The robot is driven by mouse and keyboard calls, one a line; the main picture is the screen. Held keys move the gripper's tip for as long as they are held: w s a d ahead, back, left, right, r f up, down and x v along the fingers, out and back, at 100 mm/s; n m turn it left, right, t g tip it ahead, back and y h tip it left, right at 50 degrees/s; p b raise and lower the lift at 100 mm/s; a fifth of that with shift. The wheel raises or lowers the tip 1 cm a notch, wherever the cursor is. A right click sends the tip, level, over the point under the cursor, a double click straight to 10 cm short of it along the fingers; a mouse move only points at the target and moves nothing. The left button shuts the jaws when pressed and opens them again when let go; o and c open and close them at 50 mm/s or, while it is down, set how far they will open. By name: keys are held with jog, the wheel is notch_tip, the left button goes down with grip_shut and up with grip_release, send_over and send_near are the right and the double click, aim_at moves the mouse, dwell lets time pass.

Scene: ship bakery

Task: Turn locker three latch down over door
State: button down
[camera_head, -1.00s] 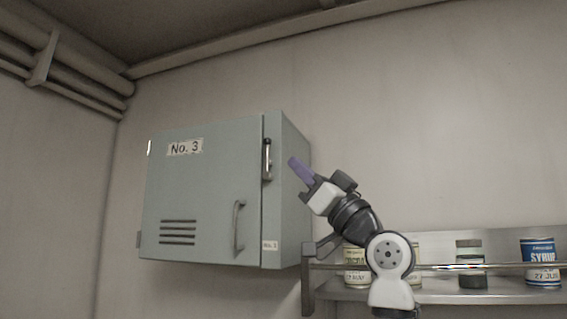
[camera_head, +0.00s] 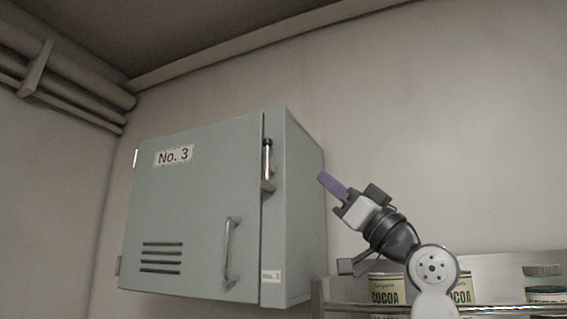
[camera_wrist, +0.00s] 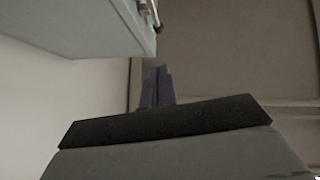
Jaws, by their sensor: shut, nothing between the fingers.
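The grey-blue locker (camera_head: 200,215), labelled No. 3, hangs on the wall with its door closed or nearly closed. The latch (camera_head: 267,165) is a slim metal bar with a dark knob at its top, upright at the door's right edge. My gripper (camera_head: 327,181) is just right of the locker's side, a little lower than the latch, with purple fingers together and empty. In the wrist view the fingers (camera_wrist: 157,86) point ahead, and the locker (camera_wrist: 85,22) fills the upper left. A small part of the latch (camera_wrist: 148,10) shows at its edge.
A curved door handle (camera_head: 231,252) sits below the latch. A railed shelf with cocoa cans (camera_head: 386,289) stands at lower right, behind and below my arm. Pipes (camera_head: 70,75) run at upper left. The wall above my arm is clear.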

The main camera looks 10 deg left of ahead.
aim_at(281, 159)
jog(key=shift+s, duration=0.1)
jog(key=p+x, duration=0.2)
jog(key=x, duration=0.2)
jog(key=a+f+p+x, duration=0.1)
jog(key=p+x, duration=0.1)
jog(key=x, duration=0.2)
jog(key=p+x, duration=0.2)
jog(key=x, duration=0.2)
jog(key=shift+w+a+f+p, duration=0.1)
jog(key=shift+w+a+p, duration=0.25)
jog(key=shift+w+a, duration=0.05)
jog(key=shift+w+a+f, duration=0.1)
jog(key=shift+w+a, duration=0.05)
jog(key=shift+a, duration=0.15)
jog(key=shift+w, duration=0.2)
